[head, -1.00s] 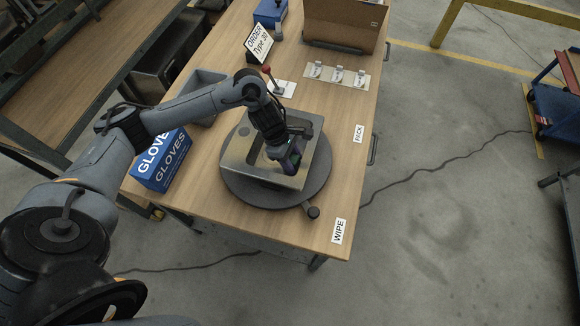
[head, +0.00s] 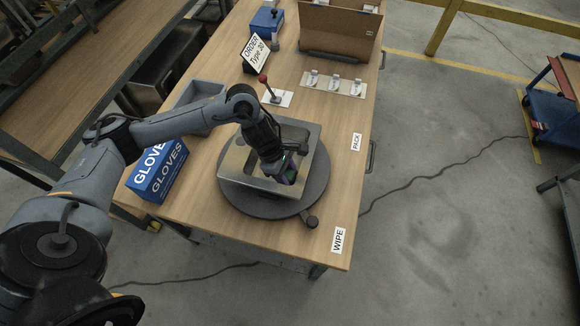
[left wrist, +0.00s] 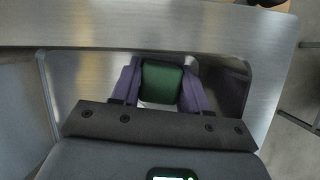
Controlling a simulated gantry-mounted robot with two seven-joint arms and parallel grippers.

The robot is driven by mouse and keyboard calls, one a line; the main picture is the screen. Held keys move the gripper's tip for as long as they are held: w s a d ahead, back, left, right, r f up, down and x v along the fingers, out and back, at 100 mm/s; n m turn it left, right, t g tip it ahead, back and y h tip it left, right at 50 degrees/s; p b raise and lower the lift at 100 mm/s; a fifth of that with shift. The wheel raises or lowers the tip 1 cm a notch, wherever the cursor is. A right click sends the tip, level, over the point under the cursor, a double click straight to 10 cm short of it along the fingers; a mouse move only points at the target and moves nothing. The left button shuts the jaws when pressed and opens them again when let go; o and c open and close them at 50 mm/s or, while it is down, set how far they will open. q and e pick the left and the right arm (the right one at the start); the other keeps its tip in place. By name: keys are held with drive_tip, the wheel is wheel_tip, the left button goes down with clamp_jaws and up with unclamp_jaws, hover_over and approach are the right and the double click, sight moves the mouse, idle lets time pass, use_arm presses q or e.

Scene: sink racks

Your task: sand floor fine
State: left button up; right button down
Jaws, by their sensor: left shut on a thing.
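A metal sink (head: 232,160) with a wide flat rim sits on a dark round turntable (head: 262,201) on the workbench. My left gripper (head: 288,174) reaches down into the basin, toward its right side. In the left wrist view, its purple fingers (left wrist: 162,86) are shut on a dark green block (left wrist: 163,82). The sink's metal rim (left wrist: 150,25) runs across the top of that view. The block's underside and its contact with the floor are hidden. My right gripper is not in view.
A blue gloves box (head: 157,172) and a grey bin (head: 196,93) stand left of the turntable. A red-knobbed lever (head: 266,86) stands behind it. A rack of white parts (head: 333,84) and a brown box (head: 338,30) are farther back. The bench near the WIPE label (head: 338,240) is clear.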

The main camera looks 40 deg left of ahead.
use_arm(q)
drive_tip(key=shift+s+d+f, duration=0.1)
drive_tip(key=shift+s+d, duration=0.1)
drive_tip(key=shift+s, duration=0.2)
drive_tip(key=shift+r+p, duration=1.95)
drive_tip(key=shift+r, duration=1.15)
drive_tip(key=shift+r, duration=0.1)
drive_tip(key=shift+r+p, duration=1)
drive_tip(key=shift+r, duration=0.35)
drive_tip(key=shift+d+r, duration=0.1)
drive_tip(key=shift+r, duration=0.05)
